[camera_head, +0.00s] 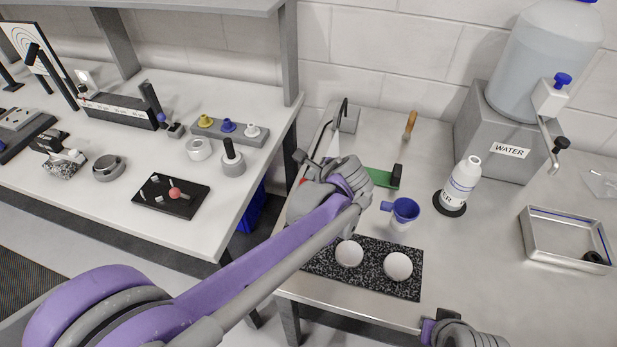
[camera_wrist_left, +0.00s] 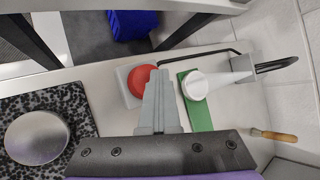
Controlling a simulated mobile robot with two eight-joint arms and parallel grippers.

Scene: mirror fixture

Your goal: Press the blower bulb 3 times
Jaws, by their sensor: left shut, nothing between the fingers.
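The red blower bulb (camera_wrist_left: 142,80) sits on a pale grey block in the left wrist view. In the head view only a small red sliver (camera_head: 303,181) shows beside my left arm, which hides the rest. My left gripper (camera_wrist_left: 161,76) is shut and empty, and its fingers overlap the bulb's right side in the wrist view. Whether they touch it I cannot tell. In the head view the left gripper (camera_head: 312,165) is at the left edge of the metal bench. My right gripper (camera_head: 428,328) is partly in view at the bottom edge; its jaws cannot be made out.
A green board (camera_wrist_left: 199,112) with a white cone-shaped piece (camera_wrist_left: 200,84) lies right beside the fingers. A speckled mat (camera_head: 365,278) holds two white discs. A blue funnel cup (camera_head: 404,209), a white bottle (camera_head: 461,185) and a metal tray (camera_head: 565,257) stand to the right.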

